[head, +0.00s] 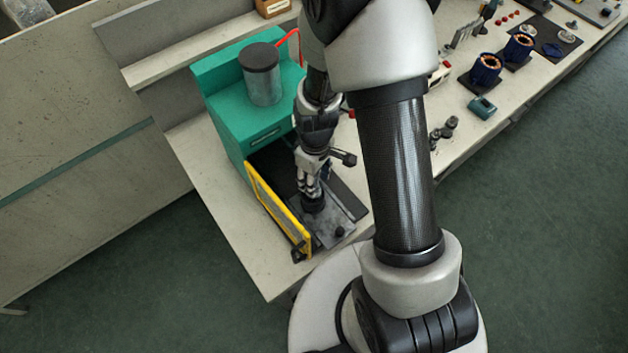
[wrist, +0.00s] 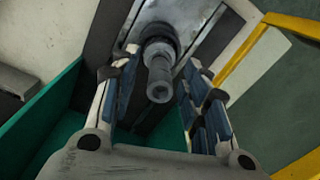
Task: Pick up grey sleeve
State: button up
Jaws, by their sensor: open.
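In the head view my gripper (head: 312,188) points down over the metal plate (head: 335,230) in front of the green machine. A dark round part (head: 313,205) shows right under the fingers there; the sleeve itself is mostly hidden by them.
The green machine (head: 225,115) with a grey cylinder (head: 262,82) on top stands behind and left. A yellow-framed guard (head: 280,212) stands close left of my gripper. A small black knob (head: 339,231) sits on the plate. Blue coils (head: 486,68) and a teal block (head: 482,107) lie farther right.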

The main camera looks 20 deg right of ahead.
jog(key=shift+c, duration=0.3)
jog(key=c, duration=0.8)
jog(key=shift+r, duration=0.2)
jog(key=shift+c, duration=0.2)
notch_tip(320, 180, up, 20)
jog(key=p, duration=1.4)
jog(key=shift+f, duration=0.15)
